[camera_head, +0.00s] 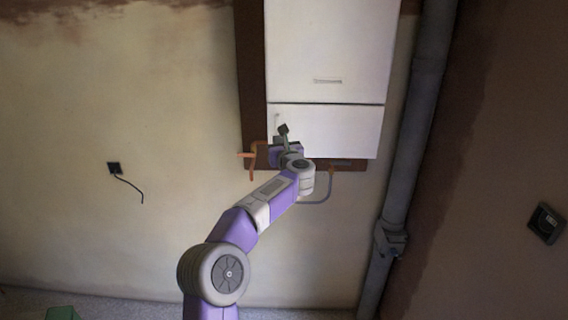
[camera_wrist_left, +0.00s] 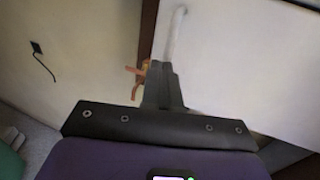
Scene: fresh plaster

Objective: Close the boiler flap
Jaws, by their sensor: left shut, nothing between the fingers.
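The white boiler (camera_head: 330,45) hangs on the wall, with a wide upper panel and a lower white flap (camera_head: 340,130) under a thin dark seam. The flap looks about flush with the upper panel, but I cannot tell if it is fully shut. A pale upright handle sits near its left edge; it shows in the left wrist view (camera_wrist_left: 176,35). My left gripper (camera_head: 283,129) is shut and empty in front of the flap's lower left part, just below the handle. In the left wrist view its fingers (camera_wrist_left: 162,72) overlap the flap's left edge; contact is unclear.
A thick grey pipe (camera_head: 410,140) runs down the wall on the right. A socket with a loose cable (camera_head: 115,169) is on the open wall at left.

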